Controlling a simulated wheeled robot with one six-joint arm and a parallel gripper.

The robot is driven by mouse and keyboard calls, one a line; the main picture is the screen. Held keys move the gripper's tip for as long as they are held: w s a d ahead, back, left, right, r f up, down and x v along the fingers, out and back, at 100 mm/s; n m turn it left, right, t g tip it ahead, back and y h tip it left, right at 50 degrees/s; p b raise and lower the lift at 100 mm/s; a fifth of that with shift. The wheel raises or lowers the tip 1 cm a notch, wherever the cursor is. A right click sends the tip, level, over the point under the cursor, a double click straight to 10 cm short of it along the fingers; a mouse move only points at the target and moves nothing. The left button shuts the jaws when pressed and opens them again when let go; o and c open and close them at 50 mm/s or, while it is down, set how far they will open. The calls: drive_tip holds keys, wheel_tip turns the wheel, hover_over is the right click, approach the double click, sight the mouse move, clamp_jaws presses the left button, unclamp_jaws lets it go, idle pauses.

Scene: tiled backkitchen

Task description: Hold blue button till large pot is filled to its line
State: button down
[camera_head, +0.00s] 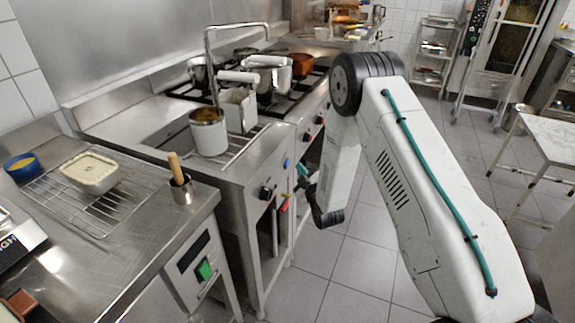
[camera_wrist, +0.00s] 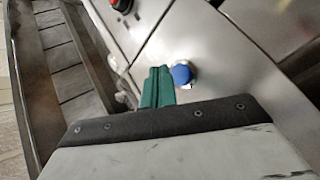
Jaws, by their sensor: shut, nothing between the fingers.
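The blue button (camera_head: 286,163) is on the steel front panel below the drain grating, and shows as a round blue cap in the wrist view (camera_wrist: 181,75). My gripper (camera_head: 303,171) is in front of that panel; its teal fingers (camera_wrist: 158,86) are shut and empty. In the wrist view their tips are just left of the button; I cannot tell whether they touch the panel. A pale cylindrical pot (camera_head: 209,138) with a brownish inside stands on the grating near a tall tap (camera_head: 209,62). Its line and water level cannot be made out.
A pale square container (camera_head: 238,112) stands beside the pot. Several pots are on the stove (camera_head: 183,92) behind. Dark knobs (camera_head: 265,192) and a red part (camera_head: 284,204) are near the button. The tiled floor (camera_head: 345,270) is clear. A white table (camera_head: 550,135) stands right.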

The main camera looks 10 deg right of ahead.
sight(287, 164)
drive_tip(key=shift+w+a, duration=0.35)
drive_tip(key=shift+a, duration=0.15)
drive_tip(key=shift+a, duration=0.1)
idle(1.6)
drive_tip(key=shift+w+a, duration=0.2)
drive_tip(key=shift+a, duration=0.1)
drive_tip(key=shift+w+a, duration=0.3)
drive_tip(key=shift+a, duration=0.1)
idle(5.1)
